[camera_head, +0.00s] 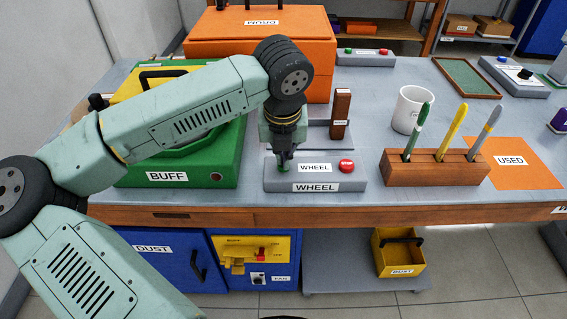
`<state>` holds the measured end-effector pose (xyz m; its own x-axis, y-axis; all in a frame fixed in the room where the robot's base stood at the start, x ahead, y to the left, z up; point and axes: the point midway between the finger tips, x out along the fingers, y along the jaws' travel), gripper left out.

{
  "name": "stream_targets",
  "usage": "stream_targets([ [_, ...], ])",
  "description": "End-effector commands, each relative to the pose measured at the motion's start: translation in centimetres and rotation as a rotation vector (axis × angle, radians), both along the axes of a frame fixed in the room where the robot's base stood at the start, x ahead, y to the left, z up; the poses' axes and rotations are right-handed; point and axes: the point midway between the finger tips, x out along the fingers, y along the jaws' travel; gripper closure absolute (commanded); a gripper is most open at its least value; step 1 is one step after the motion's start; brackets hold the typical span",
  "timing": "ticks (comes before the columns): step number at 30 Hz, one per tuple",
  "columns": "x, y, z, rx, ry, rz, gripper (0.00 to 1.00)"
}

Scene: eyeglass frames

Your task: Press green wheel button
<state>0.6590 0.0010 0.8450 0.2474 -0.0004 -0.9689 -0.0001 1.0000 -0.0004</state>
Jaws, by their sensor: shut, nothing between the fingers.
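The grey wheel control box (316,176) sits near the front edge of the table, with "WHEEL" labels on its top and front. A red button (347,166) is at its right end. A green button (283,169) is at its left end, mostly hidden under my gripper. My gripper (284,163) points straight down, shut and empty, with its tips right over or on the green button. I cannot tell whether they touch it or whether it is pressed down.
A green "BUFF" machine (228,150) stands close on the left. An orange box (315,60) is behind. A wooden pen holder (390,174) and white mug (405,108) stand to the right, by an orange "USED" mat (530,178). A brown upright block (341,108) stands behind the wheel box.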

Motion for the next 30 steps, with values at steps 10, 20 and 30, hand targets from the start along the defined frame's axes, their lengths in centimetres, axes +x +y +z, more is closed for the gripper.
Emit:
stream_targets([
  [10, 0.0, 0.0, -0.21, 0.0, 0.0, 0.0, 1.0],
  [20, 0.0, 0.0, -0.37, 0.0, 0.0, 0.0, 1.0],
  [30, 0.0, 0.02, -0.99, 0.001, 0.0, 0.0, 1.0],
])
